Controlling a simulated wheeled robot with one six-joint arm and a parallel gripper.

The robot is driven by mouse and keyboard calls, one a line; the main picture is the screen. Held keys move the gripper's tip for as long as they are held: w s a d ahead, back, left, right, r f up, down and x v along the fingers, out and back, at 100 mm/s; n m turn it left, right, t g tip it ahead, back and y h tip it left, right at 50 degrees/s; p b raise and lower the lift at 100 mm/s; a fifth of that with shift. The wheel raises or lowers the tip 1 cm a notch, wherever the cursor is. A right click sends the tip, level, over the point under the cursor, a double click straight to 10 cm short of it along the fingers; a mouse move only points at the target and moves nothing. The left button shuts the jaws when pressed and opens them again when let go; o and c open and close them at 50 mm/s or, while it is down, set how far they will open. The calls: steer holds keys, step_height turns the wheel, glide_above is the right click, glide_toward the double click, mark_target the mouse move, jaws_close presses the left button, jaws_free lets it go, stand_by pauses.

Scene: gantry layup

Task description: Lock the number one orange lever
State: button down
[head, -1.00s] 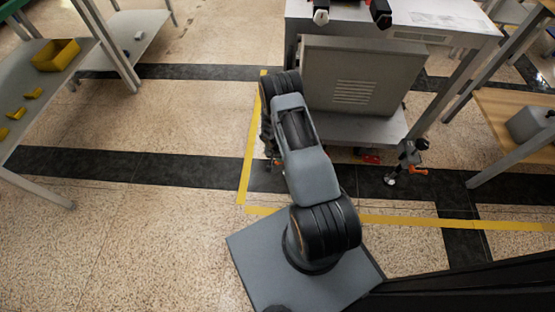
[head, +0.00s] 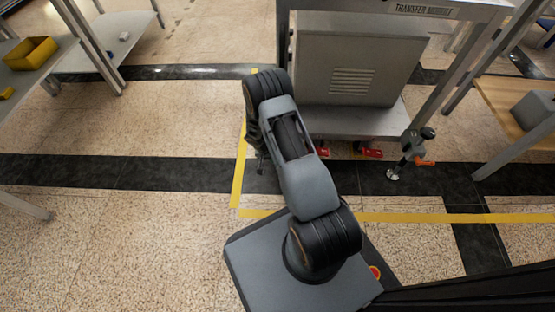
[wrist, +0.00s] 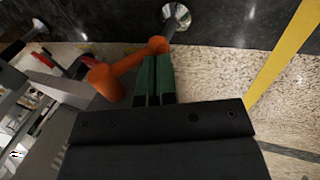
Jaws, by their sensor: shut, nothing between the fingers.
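An orange lever (wrist: 122,72) lies close in the wrist view. It runs from a thick round end at the left to a smaller end at the right. My gripper (wrist: 157,60) has its green fingers together, with the tips at the lever's smaller end; I cannot tell whether they touch. No number on the lever is readable. In the head view my arm hides this lever and most of my gripper. A second orange lever (head: 425,163) sits on a black and grey clamp at the module's right foot.
The grey transfer module (head: 352,82) stands beyond my arm, with red parts (head: 368,153) under its lower shelf. A silver foot (wrist: 177,17) stands just past my fingertips. Yellow floor tape (head: 430,218) runs nearby. A wooden-topped table (head: 505,105) is at right; open floor lies left.

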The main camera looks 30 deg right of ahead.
stand_by(0.7)
steer(key=shift+r, duration=0.1)
steer(key=shift+r, duration=0.65)
steer(key=w+a+r+p, duration=0.3)
steer(key=a+r, duration=0.3)
steer(key=a, duration=0.1)
steer(key=shift+w+r, duration=0.15)
steer(key=shift+w, duration=0.05)
stand_by(0.7)
